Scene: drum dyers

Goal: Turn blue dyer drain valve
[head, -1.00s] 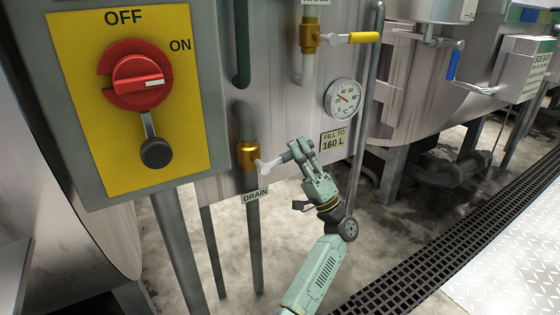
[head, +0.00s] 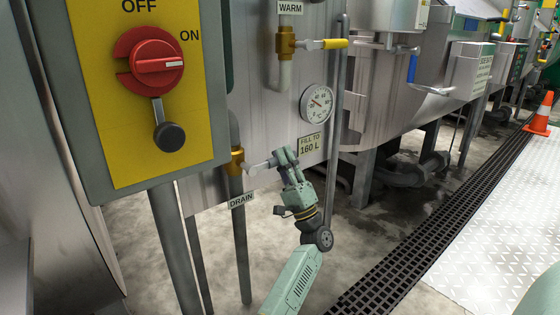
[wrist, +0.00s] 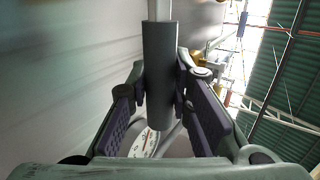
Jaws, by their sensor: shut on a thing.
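The drain valve (head: 236,160) is a brass body on a grey pipe, above a sign reading DRAIN (head: 241,200). Its pale lever (head: 260,165) points to the right, rising slightly. My gripper (head: 285,157) is at the lever's outer end, shut on its grey handle; the fingers mostly hide that end in the head view. In the wrist view, the dark grey cylindrical handle (wrist: 158,75) lies between the two finger pads of my gripper (wrist: 165,95).
The yellow switch panel (head: 110,90) with a red knob (head: 155,62) stands close at the left. A yellow-handled valve (head: 287,43) and a gauge (head: 316,103) are above. Support legs stand below; a floor grate (head: 440,200) runs at the right.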

